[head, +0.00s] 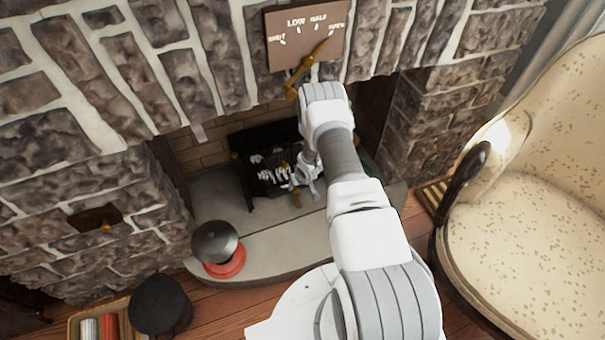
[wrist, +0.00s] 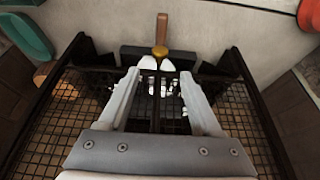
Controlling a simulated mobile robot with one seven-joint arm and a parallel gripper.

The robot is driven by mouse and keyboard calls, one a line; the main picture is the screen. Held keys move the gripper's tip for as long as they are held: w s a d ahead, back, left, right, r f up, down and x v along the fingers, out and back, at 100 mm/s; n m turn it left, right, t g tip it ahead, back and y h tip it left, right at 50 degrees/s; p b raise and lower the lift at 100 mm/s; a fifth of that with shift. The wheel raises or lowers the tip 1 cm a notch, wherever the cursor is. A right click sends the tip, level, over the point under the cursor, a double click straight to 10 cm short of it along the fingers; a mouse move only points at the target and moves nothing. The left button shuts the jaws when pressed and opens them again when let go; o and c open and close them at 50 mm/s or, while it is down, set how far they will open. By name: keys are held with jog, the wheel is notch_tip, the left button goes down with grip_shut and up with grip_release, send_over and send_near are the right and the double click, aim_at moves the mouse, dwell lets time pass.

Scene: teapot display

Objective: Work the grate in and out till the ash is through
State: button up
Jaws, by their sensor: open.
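The dark fire basket (head: 258,190) stands in the fireplace, with pale lumps (head: 272,160) inside that may be ash or coals. In the wrist view its black mesh (wrist: 60,108) spreads on both sides of my gripper. A brown handle (wrist: 162,28) with a brass-coloured knob (wrist: 160,51) sticks out from a dark bar at its front; the handle (head: 296,199) also shows in the head view. My gripper (wrist: 158,76) is open, its fingers apart over the basket, just short of the knob. White shapes show between the fingertips; I cannot tell what they are.
A stone hearth (head: 290,240) lies in front. A red round thing with a dark domed top (head: 215,243) stands at its left. A patterned armchair (head: 530,200) is close on the right. A brown panel with a brass lever (head: 308,68) hangs above the opening.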

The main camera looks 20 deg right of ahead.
jog(key=p+v, duration=0.2)
jog(key=v, duration=0.6)
jog(key=shift+r+p, duration=0.3)
jog(key=shift+s, duration=0.1)
